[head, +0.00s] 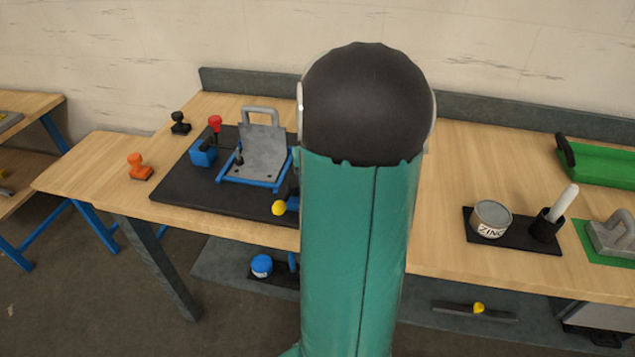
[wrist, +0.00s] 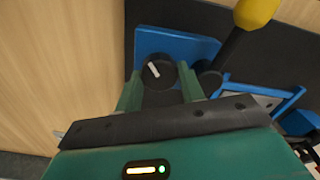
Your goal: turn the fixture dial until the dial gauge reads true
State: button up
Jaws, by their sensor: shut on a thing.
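The dial (wrist: 153,70) is a round dark knob with a white pointer mark, set on a blue block (wrist: 192,46) in the wrist view. My gripper (wrist: 160,80) has its green fingers on either side of the dial and is shut on it. The white mark leans, with its top toward the upper left. In the head view my own arm hides the gripper and the dial. The blue fixture with a tilted grey plate (head: 262,150) stands on a black mat (head: 180,190). I cannot make out a gauge face in either view.
A yellow knob (wrist: 257,12) on a black lever stands close to the right of the dial. A red-knobbed lever (head: 215,123) and two stamps, black (head: 180,122) and orange (head: 139,167), are at the left. A zinc tin (head: 490,219) stands at the right.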

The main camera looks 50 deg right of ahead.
jog(key=shift+r+n, duration=0.1)
jog(key=shift+n, duration=0.3)
jog(key=o, duration=0.7)
notch_tip(320, 180, up, 14)
dwell(0.4)
dwell(0.4)
